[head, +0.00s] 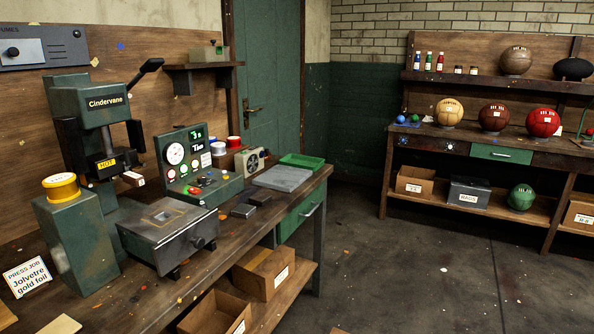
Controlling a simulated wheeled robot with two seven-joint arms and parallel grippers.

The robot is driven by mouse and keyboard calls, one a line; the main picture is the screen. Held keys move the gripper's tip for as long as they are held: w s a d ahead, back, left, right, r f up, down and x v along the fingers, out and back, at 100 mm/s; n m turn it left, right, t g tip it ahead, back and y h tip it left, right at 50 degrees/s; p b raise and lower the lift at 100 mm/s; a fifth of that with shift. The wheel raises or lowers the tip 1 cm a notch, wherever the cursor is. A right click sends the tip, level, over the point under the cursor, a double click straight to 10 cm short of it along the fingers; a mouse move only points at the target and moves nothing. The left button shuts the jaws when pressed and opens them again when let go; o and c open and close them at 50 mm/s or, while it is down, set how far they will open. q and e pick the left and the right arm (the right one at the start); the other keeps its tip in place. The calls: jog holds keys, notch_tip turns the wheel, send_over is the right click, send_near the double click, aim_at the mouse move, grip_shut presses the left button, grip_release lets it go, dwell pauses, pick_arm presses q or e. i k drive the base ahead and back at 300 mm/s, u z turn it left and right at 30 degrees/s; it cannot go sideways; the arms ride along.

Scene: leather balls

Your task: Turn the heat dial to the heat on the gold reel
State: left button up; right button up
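The gold reel (61,187) lies flat on top of a green block at the left; any heat figure on it is too small to read. A green control box (205,188) stands on the bench with a round white gauge (174,153), lit green displays (196,137), a red knob (194,190) and small buttons. I cannot tell for sure which part is the heat dial, nor its setting. The green Cindervane press (88,110) stands behind the reel, with a yellow HOT label (105,165). Neither of my grippers is in view.
A card (27,277) reads "Press job, Jolvetre gold foil". A grey metal box with a side knob (168,240) stands before the control box. Other reels (218,149), a grey slab (283,179) and a green tray (303,161) lie farther back. Shelves with balls (493,117) stand across open floor.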

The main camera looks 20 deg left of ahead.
aim_at(202, 179)
jog(key=z, duration=0.2)
jog(key=i, duration=2.95)
jog(key=u, duration=2.6)
